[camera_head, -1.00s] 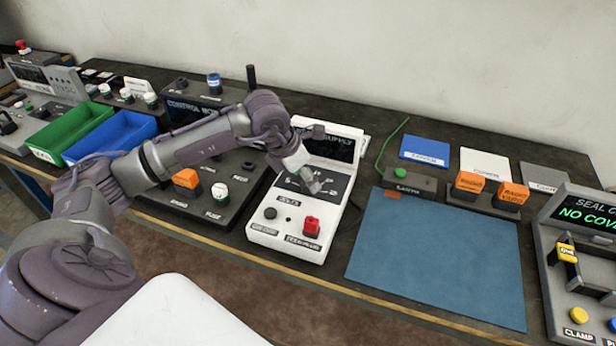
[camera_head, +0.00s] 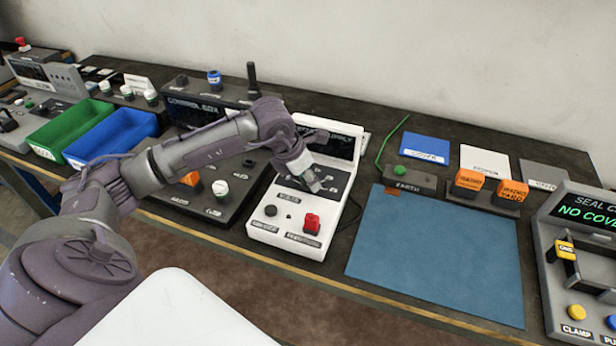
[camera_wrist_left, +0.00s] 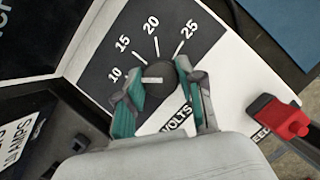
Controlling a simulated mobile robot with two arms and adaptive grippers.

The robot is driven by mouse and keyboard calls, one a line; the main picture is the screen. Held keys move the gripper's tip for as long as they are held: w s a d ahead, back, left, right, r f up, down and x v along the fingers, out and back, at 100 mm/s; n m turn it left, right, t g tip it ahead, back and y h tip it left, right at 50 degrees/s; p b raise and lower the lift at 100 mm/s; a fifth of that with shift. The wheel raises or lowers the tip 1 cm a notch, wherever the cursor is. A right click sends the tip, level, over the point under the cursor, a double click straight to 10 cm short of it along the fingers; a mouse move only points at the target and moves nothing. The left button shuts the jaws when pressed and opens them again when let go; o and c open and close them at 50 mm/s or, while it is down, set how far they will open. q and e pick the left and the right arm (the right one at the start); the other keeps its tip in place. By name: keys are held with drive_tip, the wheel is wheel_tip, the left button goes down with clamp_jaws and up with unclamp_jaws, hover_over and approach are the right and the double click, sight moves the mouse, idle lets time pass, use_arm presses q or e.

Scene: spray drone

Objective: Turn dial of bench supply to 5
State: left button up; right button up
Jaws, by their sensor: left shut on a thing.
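The bench supply (camera_head: 272,226) is a white box with a dark sloping scale panel and a dark screen. Its dark round dial (camera_wrist_left: 161,72) shows in the left wrist view, with a white pointer line lying about level and reaching left. The numbers 10, 15, 20 and 25 are readable around it; the 5 is not visible, and the left finger covers part of that side. My left gripper (camera_wrist_left: 159,84) is shut on the dial, one teal-padded finger on each side. In the head view the left gripper (camera_head: 314,180) is over the panel and hides the dial.
A red button (camera_head: 312,223) and a small black knob (camera_head: 270,211) are on the supply's front. The control box (camera_head: 222,190) stands close on the left. A blue mat (camera_head: 435,260) lies clear on the right, with the earth box (camera_head: 408,180) behind it.

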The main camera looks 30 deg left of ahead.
use_arm(q)
drive_tip(key=shift+f+n+b, duration=0.1)
drive_tip(key=shift+n+b, duration=0.5)
drive_tip(key=shift+b, duration=0.05)
drive_tip(key=shift+n+y+b, duration=0.6)
drive_tip(key=shift+n+b, duration=0.35)
drive_tip(key=shift+n, duration=0.15)
drive_tip(key=n+y+b, duration=0.1)
drive_tip(key=n, duration=0.1)
drive_tip(key=shift+d+n+b, duration=0.1)
drive_tip(key=shift+n+b, duration=0.3)
drive_tip(key=shift+n+y+b, duration=0.4)
drive_tip(key=shift+n, duration=0.4)
drive_tip(key=o, duration=1.1)
drive_tip(key=shift+o, duration=0.2)
